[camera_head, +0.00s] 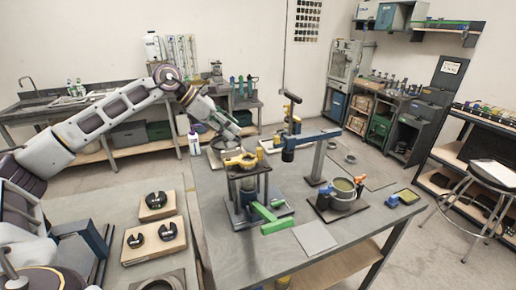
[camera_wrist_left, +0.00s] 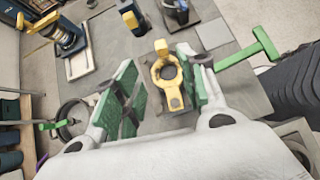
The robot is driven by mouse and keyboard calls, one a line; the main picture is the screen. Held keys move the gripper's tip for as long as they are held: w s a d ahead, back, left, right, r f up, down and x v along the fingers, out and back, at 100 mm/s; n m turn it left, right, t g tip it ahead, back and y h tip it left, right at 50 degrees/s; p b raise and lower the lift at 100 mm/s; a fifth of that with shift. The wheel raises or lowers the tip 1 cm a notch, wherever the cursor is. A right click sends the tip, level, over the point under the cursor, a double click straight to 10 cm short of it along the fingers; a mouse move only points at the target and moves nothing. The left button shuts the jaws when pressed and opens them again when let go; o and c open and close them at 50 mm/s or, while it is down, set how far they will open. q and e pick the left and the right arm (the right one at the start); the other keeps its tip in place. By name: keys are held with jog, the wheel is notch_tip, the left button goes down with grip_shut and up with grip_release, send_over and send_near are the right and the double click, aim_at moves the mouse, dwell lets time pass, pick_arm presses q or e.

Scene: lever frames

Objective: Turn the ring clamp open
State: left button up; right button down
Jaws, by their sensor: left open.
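The ring clamp (camera_head: 240,160) is a yellow ring with lugs, on top of a dark post stand on the table. In the left wrist view the yellow ring (camera_wrist_left: 167,76) lies between my open fingers, with one lug toward the palm and one away. My left gripper (camera_head: 228,138) is just above and behind the clamp in the head view. Its green-padded fingers (camera_wrist_left: 162,90) are apart, one on each side of the ring, with gaps visible. I cannot tell how far above the ring they are. My right gripper is not in view.
A green T-shaped handle (camera_wrist_left: 250,50) sticks out near the stand; green parts (camera_head: 272,222) show at its base. A blue lever arm (camera_head: 310,139) on a post and a round pot (camera_head: 340,195) stand to the right. A flat grey plate (camera_head: 315,237) lies in front.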

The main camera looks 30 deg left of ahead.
pick_arm(q)
jog(key=p, duration=0.1)
send_near(258, 148)
jog(key=x, duration=0.3)
jog(key=shift+d+f, duration=0.15)
jog(key=shift+d, duration=0.1)
jog(key=p+x, duration=0.1)
jog(key=x, duration=0.4)
jog(key=shift+f, duration=0.1)
jog(key=shift+w+d+f, duration=0.25)
jog(key=shift+d+f, duration=0.15)
jog(key=shift+f, duration=0.05)
jog(key=shift+w+f, duration=0.1)
jog(key=shift+f, duration=0.05)
jog(key=c, duration=0.8)
grip_shut()
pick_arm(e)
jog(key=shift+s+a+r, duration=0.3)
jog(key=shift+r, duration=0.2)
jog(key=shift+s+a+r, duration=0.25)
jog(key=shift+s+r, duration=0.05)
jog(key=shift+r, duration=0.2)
